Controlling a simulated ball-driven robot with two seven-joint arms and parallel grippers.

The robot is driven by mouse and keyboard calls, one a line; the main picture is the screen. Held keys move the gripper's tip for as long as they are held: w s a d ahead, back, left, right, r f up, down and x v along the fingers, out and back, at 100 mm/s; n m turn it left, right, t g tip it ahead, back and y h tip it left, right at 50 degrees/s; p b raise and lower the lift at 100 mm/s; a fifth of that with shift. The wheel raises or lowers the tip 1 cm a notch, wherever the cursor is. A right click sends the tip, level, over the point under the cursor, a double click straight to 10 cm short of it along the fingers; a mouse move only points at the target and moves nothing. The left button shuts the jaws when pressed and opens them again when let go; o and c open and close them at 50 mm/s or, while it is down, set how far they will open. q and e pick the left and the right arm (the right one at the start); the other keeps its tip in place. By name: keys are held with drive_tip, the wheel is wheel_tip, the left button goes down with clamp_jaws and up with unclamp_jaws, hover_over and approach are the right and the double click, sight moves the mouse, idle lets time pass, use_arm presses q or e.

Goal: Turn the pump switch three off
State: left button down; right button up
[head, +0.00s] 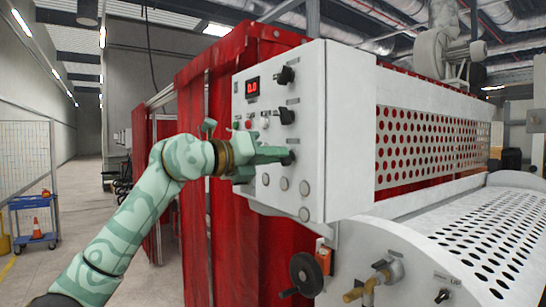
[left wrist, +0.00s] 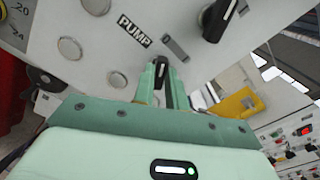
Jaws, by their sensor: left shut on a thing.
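The white control panel (head: 322,150) carries a column of black rotary switches. The upper one (head: 285,76) and the middle one (head: 286,115) are uncovered. My left gripper (head: 284,155) is at the lowest black switch (head: 291,158), mostly hidden behind the fingers. In the left wrist view my left gripper's fingers (left wrist: 162,76) are shut on that black switch (left wrist: 162,64), whose white pointer line shows between them. A label reading PUMP (left wrist: 134,30) is beside it. Another black switch (left wrist: 219,19) is close by, untouched. No number is readable on the switches. My right gripper is not in view.
A red digital display (head: 252,88) and small buttons (head: 263,123) are on the panel. Several grey round caps (head: 284,184) lie below the switch. A perforated guard (head: 432,145) and roller cover (head: 492,235) are at right. Red curtains (head: 240,230) hang behind my arm.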

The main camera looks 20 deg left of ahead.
use_arm(q)
drive_tip(key=shift+a+r, duration=0.1)
drive_tip(key=shift+r, duration=0.05)
drive_tip(key=c, duration=1.4)
unclamp_jaws()
drive_tip(key=shift+c, duration=0.2)
drive_tip(key=b+v, duration=0.5)
drive_tip(key=v, duration=1.1)
drive_tip(key=shift+a, duration=0.15)
